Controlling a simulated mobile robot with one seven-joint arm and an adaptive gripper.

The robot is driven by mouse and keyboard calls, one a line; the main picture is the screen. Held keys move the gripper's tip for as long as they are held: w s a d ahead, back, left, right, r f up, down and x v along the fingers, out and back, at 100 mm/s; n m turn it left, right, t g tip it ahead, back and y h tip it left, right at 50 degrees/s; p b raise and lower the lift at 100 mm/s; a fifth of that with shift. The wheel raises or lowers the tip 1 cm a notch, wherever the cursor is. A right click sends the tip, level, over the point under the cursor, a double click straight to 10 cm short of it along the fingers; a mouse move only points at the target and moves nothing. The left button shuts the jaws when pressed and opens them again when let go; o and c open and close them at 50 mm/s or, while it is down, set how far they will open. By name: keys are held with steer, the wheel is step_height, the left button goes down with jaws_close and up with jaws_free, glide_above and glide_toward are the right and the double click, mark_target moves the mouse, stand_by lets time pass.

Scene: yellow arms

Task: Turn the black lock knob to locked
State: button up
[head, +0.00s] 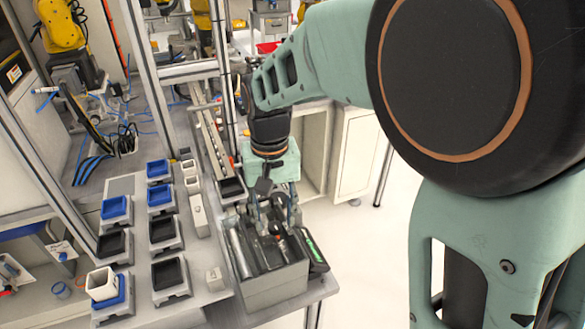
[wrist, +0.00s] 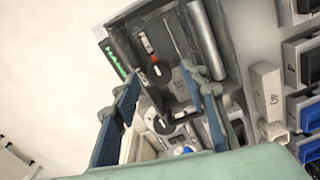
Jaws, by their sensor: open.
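A grey box (head: 277,287) with a dark recessed top stands on the bench below my gripper (head: 276,226). In the wrist view, the box's dark panel (wrist: 181,92) holds a round black knob (wrist: 160,76) with a small red mark beside it. Another round black part (wrist: 162,126) lies lower, near a white piece. I cannot tell for sure which is the lock knob, nor its setting. My gripper in the wrist view (wrist: 160,76) is open, its two blue-grey fingers apart over the panel. Nothing shows between the fingers in their grip; contact with the panel cannot be told.
A metal cylinder (wrist: 208,34) lies along the box's side. A black device with a green display (head: 315,252) is on its right. Several trays with blue and black inserts (head: 160,195) fill the bench at left. Metal frame posts (head: 165,85) rise behind. Open floor lies right.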

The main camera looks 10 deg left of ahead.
steer(key=shift+f, duration=1)
jaws_close()
